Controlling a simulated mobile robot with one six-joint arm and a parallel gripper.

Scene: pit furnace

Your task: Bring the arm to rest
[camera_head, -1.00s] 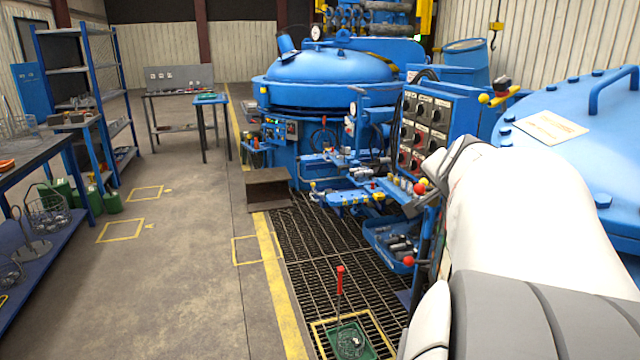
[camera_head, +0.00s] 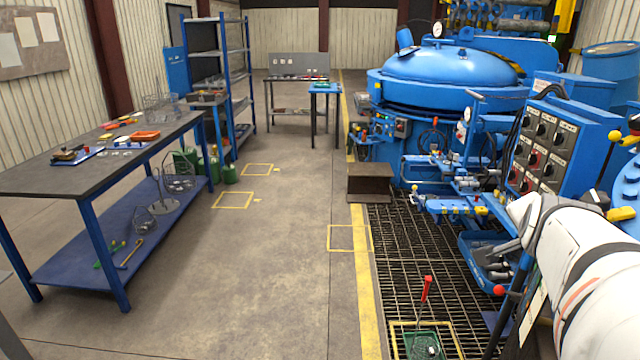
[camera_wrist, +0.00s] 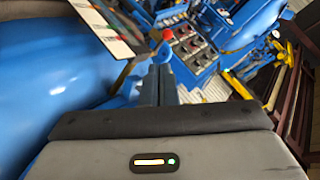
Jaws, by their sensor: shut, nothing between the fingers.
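My arm (camera_head: 590,265) reaches in from the right edge of the head view, beside the blue control panel. In the wrist view my gripper (camera_wrist: 158,72) points away from the camera with its fingers together and nothing between them. A small red ball (camera_wrist: 155,35) shows just past the fingertips; I cannot tell how far beyond them it is. The gripper's grey body with a lit indicator fills the bottom of that view. In the head view the arm hides part of the machinery at the right.
The control panel (camera_head: 541,150) and a blue tool tray (camera_head: 490,258) are close to the arm. The large furnace (camera_head: 445,80) stands behind. A workbench (camera_head: 75,172) and blue shelving (camera_head: 215,75) are at the left. The concrete floor (camera_head: 270,290) between is open.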

